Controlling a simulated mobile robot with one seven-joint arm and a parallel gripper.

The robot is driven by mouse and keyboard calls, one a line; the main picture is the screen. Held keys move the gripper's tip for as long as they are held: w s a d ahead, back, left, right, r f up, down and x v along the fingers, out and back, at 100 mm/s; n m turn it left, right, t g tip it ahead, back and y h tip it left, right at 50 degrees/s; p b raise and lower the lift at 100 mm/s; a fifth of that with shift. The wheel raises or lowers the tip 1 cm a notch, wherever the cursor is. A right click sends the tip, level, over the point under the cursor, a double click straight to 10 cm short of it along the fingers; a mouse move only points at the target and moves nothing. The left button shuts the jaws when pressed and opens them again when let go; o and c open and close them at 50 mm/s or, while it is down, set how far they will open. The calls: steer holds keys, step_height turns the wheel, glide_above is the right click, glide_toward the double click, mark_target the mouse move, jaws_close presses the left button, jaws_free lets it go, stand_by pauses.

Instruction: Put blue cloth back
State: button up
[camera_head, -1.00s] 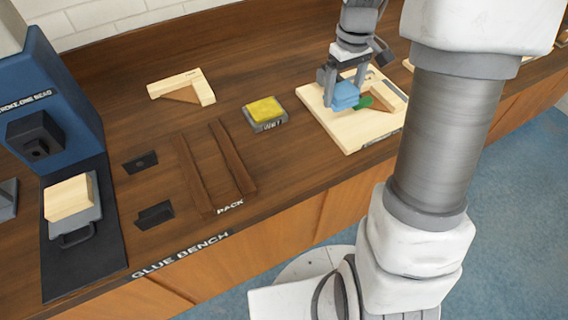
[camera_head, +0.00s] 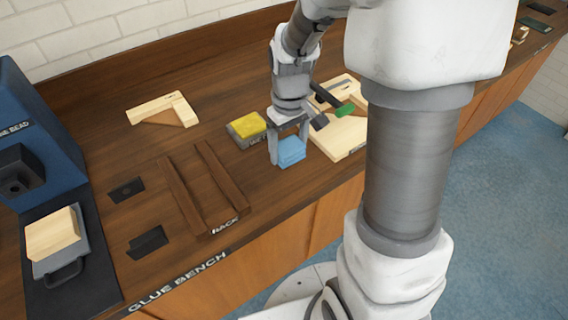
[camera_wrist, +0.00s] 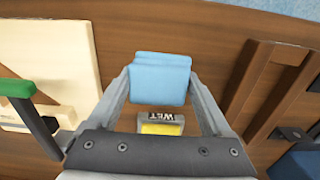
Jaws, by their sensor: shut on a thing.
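The blue cloth (camera_head: 291,151) is a folded light-blue block between the fingers of my gripper (camera_head: 289,142). In the wrist view the cloth (camera_wrist: 160,76) sits between both fingertips (camera_wrist: 159,84), and my gripper is shut on it. It is over the bench, in front of the grey tray marked WET (camera_wrist: 175,117), which holds a yellow pad (camera_head: 247,124). I cannot tell whether the cloth touches the bench top.
A pale wooden board (camera_head: 340,138) with a green-tipped tool (camera_head: 345,110) lies right of my gripper. The dark RACK rails (camera_head: 183,195) are to the left. A wooden corner piece (camera_head: 165,108) lies behind them. Bare bench surrounds the gripper's left side.

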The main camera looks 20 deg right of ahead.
mark_target(284, 172)
steer(key=shift+s+a+f, duration=0.35)
steer(key=shift+a+f, duration=0.15)
steer(key=shift+a, duration=0.15)
steer(key=shift+f, duration=1.95)
steer(key=shift+b, duration=0.3)
steer(key=shift+f, duration=0.15)
steer(key=o, duration=1.1)
